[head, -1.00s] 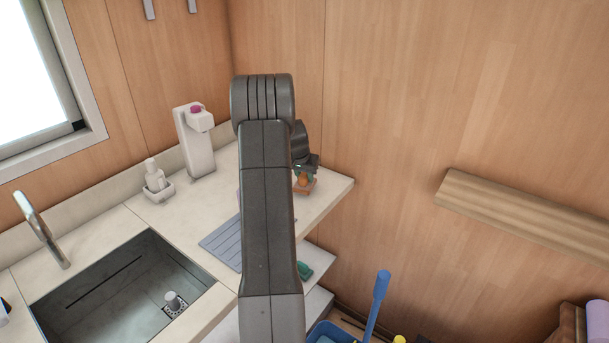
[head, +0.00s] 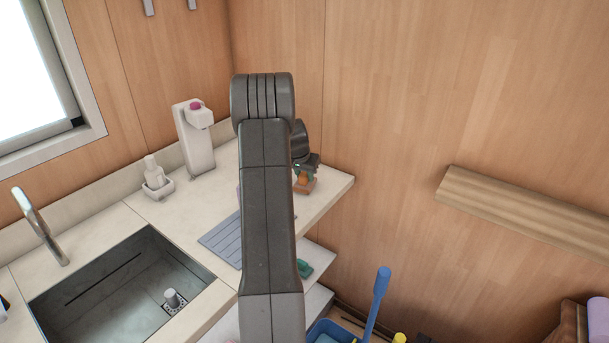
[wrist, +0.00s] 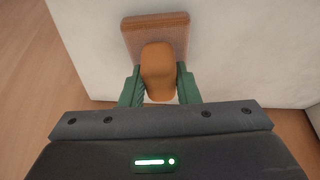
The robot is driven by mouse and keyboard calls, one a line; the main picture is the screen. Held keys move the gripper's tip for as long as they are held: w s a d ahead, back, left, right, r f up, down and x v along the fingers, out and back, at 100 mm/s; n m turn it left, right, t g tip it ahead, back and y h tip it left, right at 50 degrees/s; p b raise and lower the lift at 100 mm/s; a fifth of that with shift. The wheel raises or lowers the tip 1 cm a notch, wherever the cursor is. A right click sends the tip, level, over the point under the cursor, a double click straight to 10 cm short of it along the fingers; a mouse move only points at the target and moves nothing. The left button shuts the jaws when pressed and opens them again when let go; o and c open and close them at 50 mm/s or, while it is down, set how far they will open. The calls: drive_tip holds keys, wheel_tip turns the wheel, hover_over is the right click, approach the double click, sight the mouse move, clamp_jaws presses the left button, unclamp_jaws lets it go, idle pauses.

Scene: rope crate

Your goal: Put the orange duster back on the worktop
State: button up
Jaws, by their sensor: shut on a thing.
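The orange duster (wrist: 158,70) has a rounded orange handle and a brown block base. In the wrist view its handle lies between the green fingers of my gripper (wrist: 160,88), which is shut on it. The duster is over the pale worktop (wrist: 85,45); I cannot tell whether its base touches the surface. In the head view the duster (head: 304,183) shows small near the right end of the worktop (head: 180,215). My arm hides part of the worktop, and my gripper (head: 305,175) is partly hidden there.
A white dispenser (head: 197,145) and a soap bottle in a dish (head: 156,180) stand toward the back wall. A grey ribbed mat (head: 222,240) lies beside the sink (head: 125,290). A shelf below holds a green item (head: 305,268). A blue bucket (head: 335,332) is lower right.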

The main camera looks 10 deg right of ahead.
drive_tip(key=shift+f, duration=0.2)
drive_tip(key=o, duration=1.1)
drive_tip(key=shift+o, duration=0.2)
drive_tip(key=b+v, duration=0.2)
drive_tip(key=v, duration=1.2)
